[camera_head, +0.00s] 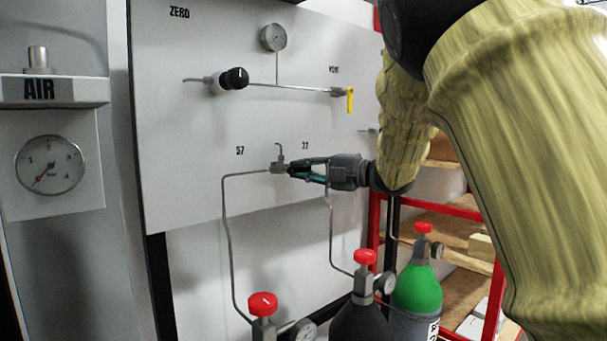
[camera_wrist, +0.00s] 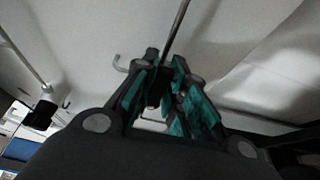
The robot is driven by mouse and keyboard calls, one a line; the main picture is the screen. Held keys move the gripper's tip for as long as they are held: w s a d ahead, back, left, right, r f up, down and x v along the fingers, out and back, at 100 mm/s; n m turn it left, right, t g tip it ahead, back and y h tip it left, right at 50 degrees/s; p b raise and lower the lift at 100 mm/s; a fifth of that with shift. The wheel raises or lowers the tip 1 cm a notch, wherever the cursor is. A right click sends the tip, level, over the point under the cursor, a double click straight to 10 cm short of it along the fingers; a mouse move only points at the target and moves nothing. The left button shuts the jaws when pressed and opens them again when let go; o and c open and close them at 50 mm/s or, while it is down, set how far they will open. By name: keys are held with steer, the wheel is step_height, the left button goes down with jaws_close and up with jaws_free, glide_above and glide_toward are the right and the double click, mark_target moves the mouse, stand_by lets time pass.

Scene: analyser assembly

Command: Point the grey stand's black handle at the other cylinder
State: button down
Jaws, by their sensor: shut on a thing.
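The grey metal stand (camera_head: 278,167) is a small valve block on the white panel, with a thin pipe stub on top, below and between the labels "57" and a second, blurred number. My gripper (camera_head: 297,170) reaches in from the right and its teal-padded fingers are shut at the stand's right side. In the wrist view my gripper (camera_wrist: 165,98) closes around a dark piece, which looks like the black handle (camera_wrist: 153,98). The fingers hide most of the handle, so its exact direction is hard to tell. A left cylinder's red cap (camera_head: 263,304) and a dark cylinder (camera_head: 360,322) stand below.
Thin pipes (camera_head: 228,240) run down from the panel (camera_head: 190,130) to the cylinders. Above are a gauge (camera_head: 273,37), a black knob (camera_head: 234,78) and a yellow-handled valve (camera_head: 349,100). A green cylinder (camera_head: 418,287) and red rack (camera_head: 374,235) stand right.

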steer(key=shift+f, duration=0.1)
stand_by(0.3)
steer(key=c, duration=1.4)
jaws_free()
steer(key=shift+c, duration=0.2)
steer(key=v, duration=1.2)
